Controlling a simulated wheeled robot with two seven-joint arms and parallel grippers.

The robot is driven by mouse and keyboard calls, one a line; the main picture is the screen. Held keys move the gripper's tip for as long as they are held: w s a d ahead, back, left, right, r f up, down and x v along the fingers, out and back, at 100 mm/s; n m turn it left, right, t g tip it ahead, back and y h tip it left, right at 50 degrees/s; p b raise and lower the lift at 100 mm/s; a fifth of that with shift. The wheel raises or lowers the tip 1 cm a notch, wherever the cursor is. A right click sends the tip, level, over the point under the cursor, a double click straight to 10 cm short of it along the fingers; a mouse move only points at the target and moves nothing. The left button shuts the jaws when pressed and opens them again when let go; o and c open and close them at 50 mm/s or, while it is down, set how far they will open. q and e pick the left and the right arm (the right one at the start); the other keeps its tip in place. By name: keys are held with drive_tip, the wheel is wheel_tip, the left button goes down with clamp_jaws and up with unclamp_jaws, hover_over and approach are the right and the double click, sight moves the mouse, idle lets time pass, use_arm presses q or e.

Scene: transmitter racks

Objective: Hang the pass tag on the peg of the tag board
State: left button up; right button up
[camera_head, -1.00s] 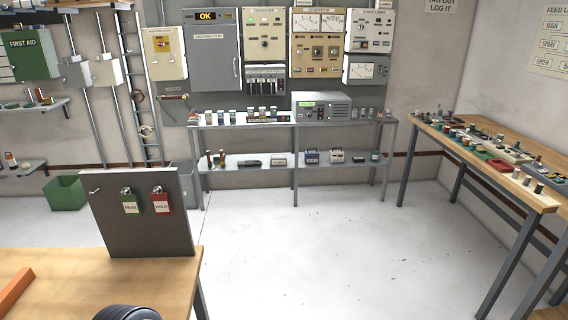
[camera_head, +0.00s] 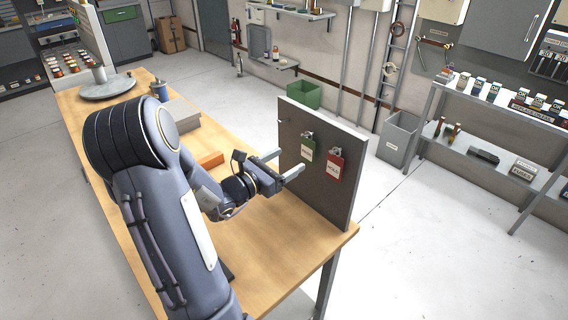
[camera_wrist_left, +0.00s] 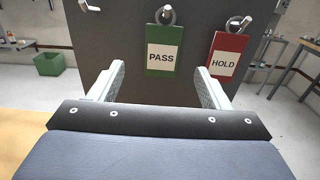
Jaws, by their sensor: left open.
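The green pass tag (camera_head: 308,150) hangs by its ring from a peg on the dark tag board (camera_head: 318,190). In the left wrist view the tag reads PASS (camera_wrist_left: 163,58). An empty peg (camera_wrist_left: 90,7) sticks out of the board to its left. My left gripper (camera_head: 283,163) is open and empty in front of the board. In the left wrist view its fingers lie on either side of the pass tag's lower part, apart from it. My right gripper is out of view.
A red HOLD tag (camera_head: 334,167) hangs just right of the pass tag. The board stands upright at the end of the wooden bench (camera_head: 265,245). An orange bar (camera_head: 210,160) and a grey box (camera_head: 180,115) lie behind my arm.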

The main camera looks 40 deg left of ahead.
sight(307, 148)
use_arm(q)
drive_tip(key=shift+w+d+p, duration=0.25)
drive_tip(key=shift+w+p, duration=0.1)
drive_tip(key=shift+w, duration=1.4)
drive_tip(key=shift+w+d+p, duration=0.2)
drive_tip(key=shift+w+p, duration=0.15)
drive_tip(key=shift+w, duration=1.4)
drive_tip(key=c, duration=1.1)
drive_tip(key=shift+o, duration=0.2)
drive_tip(key=shift+r, duration=0.2)
drive_tip(key=shift+s, duration=0.15)
drive_tip(key=shift+s, duration=0.1)
drive_tip(key=shift+s+a+r, duration=0.1)
drive_tip(key=shift+s+r, duration=0.05)
drive_tip(key=shift+s, duration=0.5)
drive_tip(key=shift+s+r+p, duration=0.5)
drive_tip(key=shift+r, duration=0.4)
